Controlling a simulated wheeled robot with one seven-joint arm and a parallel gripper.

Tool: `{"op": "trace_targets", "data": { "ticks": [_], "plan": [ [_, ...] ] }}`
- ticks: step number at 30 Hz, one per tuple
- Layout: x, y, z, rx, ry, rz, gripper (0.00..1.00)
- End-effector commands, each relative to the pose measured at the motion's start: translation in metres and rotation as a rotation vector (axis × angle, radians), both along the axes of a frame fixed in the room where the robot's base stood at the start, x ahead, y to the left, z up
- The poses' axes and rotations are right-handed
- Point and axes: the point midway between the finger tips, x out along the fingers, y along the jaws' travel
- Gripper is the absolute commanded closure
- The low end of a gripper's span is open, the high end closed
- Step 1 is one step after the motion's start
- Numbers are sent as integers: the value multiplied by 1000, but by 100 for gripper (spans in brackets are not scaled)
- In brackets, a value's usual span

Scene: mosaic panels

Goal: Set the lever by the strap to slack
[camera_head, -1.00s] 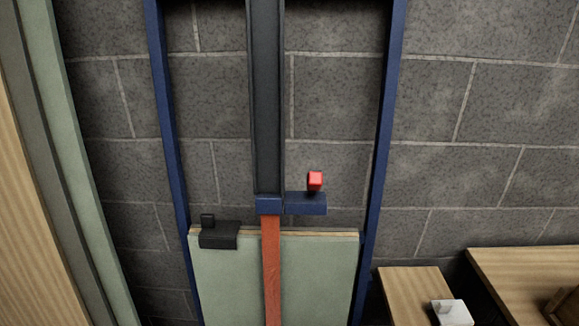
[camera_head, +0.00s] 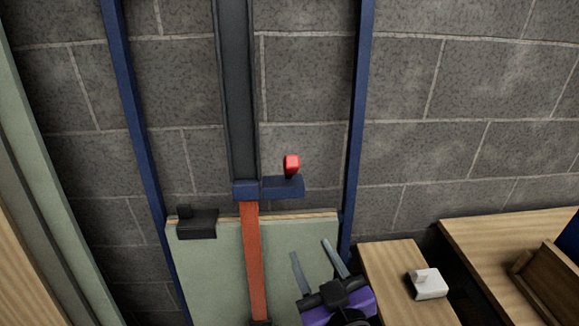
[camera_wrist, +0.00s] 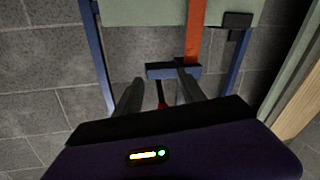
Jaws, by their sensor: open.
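The lever's red knob (camera_head: 291,164) stands on a short dark stem above a small blue bracket (camera_head: 284,187), just right of the orange strap (camera_head: 252,260). The strap hangs from a dark vertical rail in front of a pale green panel (camera_head: 205,275). My gripper (camera_head: 310,247) is open and empty, below and right of the lever, with its fingers pointing up towards the wall. In the wrist view, where the scene appears upside down, the blue bracket (camera_wrist: 158,71) lies beyond the fingertips. The knob shows small and dark red between the fingers, apart from them.
A black clip (camera_head: 197,225) sits on the panel's top edge, left of the strap. Blue posts (camera_head: 354,130) flank the panel. At right, a wooden surface (camera_head: 390,258) holds a white block with a small knob (camera_head: 428,284). The space before the wall around the lever is clear.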

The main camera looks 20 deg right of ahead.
Motion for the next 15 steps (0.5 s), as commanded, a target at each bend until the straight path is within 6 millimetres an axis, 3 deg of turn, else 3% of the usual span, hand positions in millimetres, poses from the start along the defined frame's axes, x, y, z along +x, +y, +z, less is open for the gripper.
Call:
{"op": "trace_targets", "data": {
  "ticks": [1,3,9,15],
  "plan": [
    [15,4,20,15,-26,-20,53],
    [32,5,42,36,-46,-56,53],
    [64,8,100,122,-95,-153,53],
    [74,9,127,176,-111,-206,53]
  ]
}}
